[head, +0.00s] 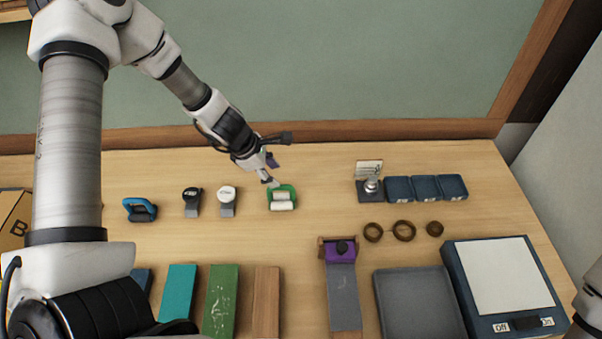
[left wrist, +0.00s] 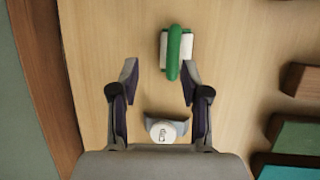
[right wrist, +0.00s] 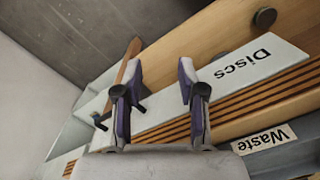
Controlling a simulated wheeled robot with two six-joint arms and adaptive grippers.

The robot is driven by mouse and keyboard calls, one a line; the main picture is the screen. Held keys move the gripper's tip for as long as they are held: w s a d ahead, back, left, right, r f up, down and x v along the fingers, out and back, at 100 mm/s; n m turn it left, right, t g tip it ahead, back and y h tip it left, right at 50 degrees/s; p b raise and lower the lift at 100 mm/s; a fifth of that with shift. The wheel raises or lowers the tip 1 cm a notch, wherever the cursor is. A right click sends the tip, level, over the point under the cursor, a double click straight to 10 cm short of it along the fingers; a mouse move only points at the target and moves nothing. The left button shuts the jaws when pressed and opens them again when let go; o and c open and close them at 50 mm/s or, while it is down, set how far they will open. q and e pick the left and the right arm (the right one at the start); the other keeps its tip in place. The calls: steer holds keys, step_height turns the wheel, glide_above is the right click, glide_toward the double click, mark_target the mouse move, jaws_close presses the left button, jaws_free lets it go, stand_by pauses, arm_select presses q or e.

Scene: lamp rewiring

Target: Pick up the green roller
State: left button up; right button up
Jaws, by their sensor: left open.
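The green roller (head: 282,198), a green handle with white roller parts, lies on the wooden table right below my left gripper (head: 268,178) in the head view. In the left wrist view the green roller (left wrist: 174,52) sits just beyond the fingertips, nearer the right finger. My left gripper (left wrist: 159,74) is open with nothing between its fingers, and the roller appears apart from them. My right gripper (right wrist: 160,78) is open and empty, away from the roller, over a place with a "Discs" label (right wrist: 243,66).
A white-topped tool (head: 227,200) and a black-topped tool (head: 192,201) stand left of the roller, with a blue-handled tool (head: 140,209) farther left. Colored boards (head: 221,300) lie in front. Brown rings (head: 403,230) and dark blue blocks (head: 425,188) lie right. Table between is clear.

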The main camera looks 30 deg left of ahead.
mark_target(281, 186)
arm_select(q)
steer(key=shift+b+x, duration=0.65)
steer(key=shift+x, duration=0.1)
steer(key=s+b, duration=0.1)
steer(key=s+d+f+b, duration=0.1)
steer(key=b, duration=0.1)
steer(key=shift+s+f, duration=0.15)
steer(key=shift+f, duration=0.05)
steer(key=w+f+b, duration=0.1)
steer(key=f, duration=0.1)
steer(key=w+f+b, duration=0.1)
steer(key=w+b, duration=0.1)
steer(key=shift+d+f, duration=0.35)
steer(key=shift+d, duration=0.05)
steer(key=shift+w, duration=0.1)
steer(key=shift+r, duration=0.25)
steer(key=shift+s+r, duration=0.15)
steer(key=shift+s, duration=0.3)
steer(key=shift+c, duration=1.4)
steer(key=shift+s+r, duration=0.1)
steer(key=shift+s, duration=0.05)
steer(key=c, duration=0.5)
jaws_close()
arm_select(e)
step_height(281, 186, down, 7)
steer(key=s, duration=0.2)
steer(key=shift+f, duration=0.15)
